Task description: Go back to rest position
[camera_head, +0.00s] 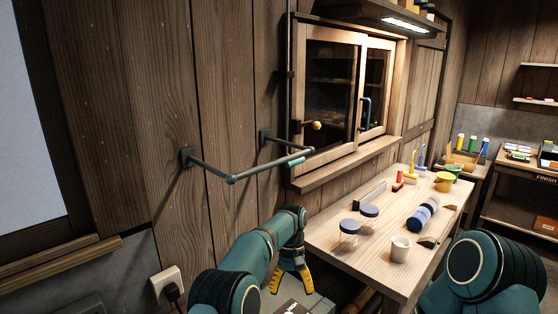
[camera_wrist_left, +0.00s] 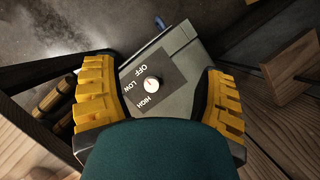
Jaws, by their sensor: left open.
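My left gripper (camera_head: 291,283) is low at the bottom centre of the head view, left of the workbench. In the left wrist view its yellow fingers (camera_wrist_left: 158,90) are spread wide and nothing is held between them. Beyond the fingers is a grey box (camera_wrist_left: 180,58) with a white dial (camera_wrist_left: 152,84) marked OFF, LOW and HIGH. Part of this box (camera_head: 302,301) also shows under the gripper in the head view. I cannot tell whether the fingers touch it. My right gripper is out of view; only part of my right arm shows at bottom right.
The wooden workbench (camera_head: 332,229) carries jars, a white cup (camera_head: 400,249), a blue roll (camera_head: 422,214) and brushes. A plugged wall socket (camera_head: 166,284) is left of my arm.

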